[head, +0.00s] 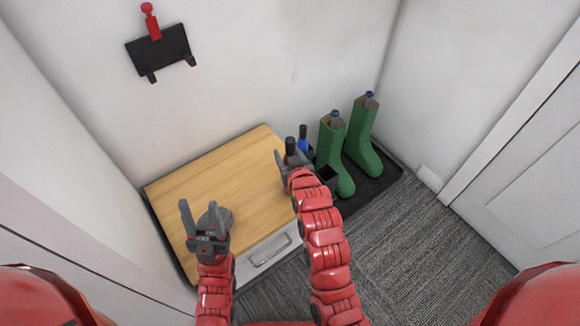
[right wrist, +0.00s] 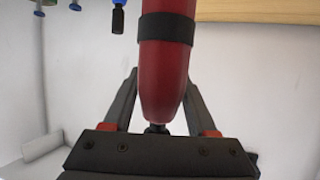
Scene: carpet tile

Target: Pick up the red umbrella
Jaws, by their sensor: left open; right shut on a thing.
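The red umbrella (right wrist: 166,75) fills the middle of the right wrist view. It is rolled, with a black band around it. My right gripper (right wrist: 160,88) is shut on it, one finger on each side. In the head view my right gripper (head: 293,160) is by the right end of the wooden cabinet top; a dark upright piece, perhaps the umbrella's handle, stands at its fingers. The gripper and arm hide the red part there. My left gripper (head: 202,217) is open and empty over the front left of the cabinet top.
A wooden-topped cabinet (head: 190,180) stands against the wall. A blue item with a dark top (head: 303,139) stands close beside my right gripper. Green boots (head: 362,135) stand on a black tray (head: 384,172). A black rack (head: 165,52) hangs on the wall. Carpet (head: 410,250) is clear.

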